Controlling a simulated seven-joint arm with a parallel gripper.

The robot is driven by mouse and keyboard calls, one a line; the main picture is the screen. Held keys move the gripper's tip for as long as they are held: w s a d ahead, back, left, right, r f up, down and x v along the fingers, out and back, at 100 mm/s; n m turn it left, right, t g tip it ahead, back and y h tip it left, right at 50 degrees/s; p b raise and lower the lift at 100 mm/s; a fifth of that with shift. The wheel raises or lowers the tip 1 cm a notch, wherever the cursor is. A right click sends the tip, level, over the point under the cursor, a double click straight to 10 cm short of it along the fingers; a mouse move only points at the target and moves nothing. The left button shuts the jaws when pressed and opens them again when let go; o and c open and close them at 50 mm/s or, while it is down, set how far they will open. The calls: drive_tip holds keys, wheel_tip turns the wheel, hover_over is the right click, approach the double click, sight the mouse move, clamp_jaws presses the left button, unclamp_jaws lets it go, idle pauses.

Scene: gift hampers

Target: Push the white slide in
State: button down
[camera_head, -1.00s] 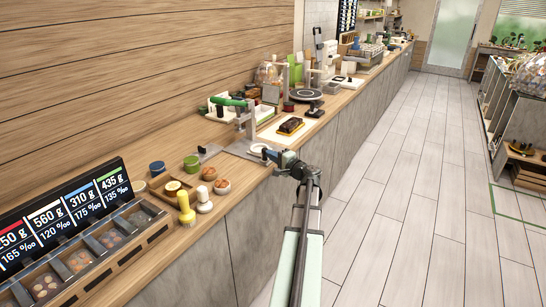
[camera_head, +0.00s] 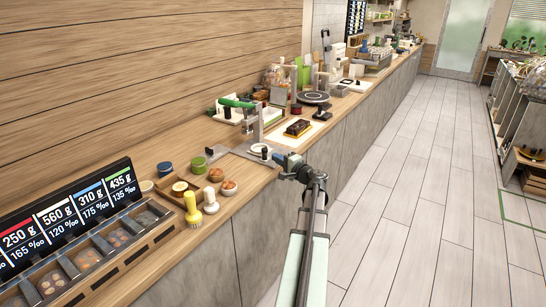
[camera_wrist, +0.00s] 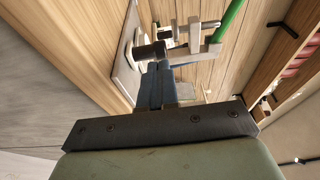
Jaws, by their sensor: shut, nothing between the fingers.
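The white slide (camera_head: 257,149) is a pale flat piece at the front of a hand press (camera_head: 256,120) with a green lever. A dark round knob (camera_head: 264,152) stands on the slide. In the wrist view, the slide (camera_wrist: 126,48) lies at the upper middle, with the dark knob (camera_wrist: 152,50) beside it. My gripper (camera_head: 275,156) is at the counter's front edge, on the aisle side of the knob. Its blue fingers (camera_wrist: 157,75) are shut and empty, with their tips at the knob. I cannot tell whether they touch it.
A wooden tray (camera_head: 178,197), small jars and a yellow brush (camera_head: 193,211) stand to the left of the press. A chocolate-coloured box (camera_head: 298,127) lies on a white board to the right. The aisle floor (camera_head: 400,210) is clear.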

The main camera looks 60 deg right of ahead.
drive_tip(key=v, duration=1)
drive_tip(key=m, duration=1.8)
approach(267, 152)
drive_tip(key=x, duration=0.6)
drive_tip(key=shift+w+r, duration=0.1)
drive_tip(key=shift+w, duration=0.4)
drive_tip(key=x, duration=0.2)
drive_tip(key=a+x, duration=0.1)
drive_tip(key=x, duration=0.4)
drive_tip(key=shift+w+a, duration=0.2)
drive_tip(key=shift+a, duration=0.1)
drive_tip(key=shift+s+a, duration=0.1)
drive_tip(key=shift+s, duration=0.05)
drive_tip(key=v, duration=1.4)
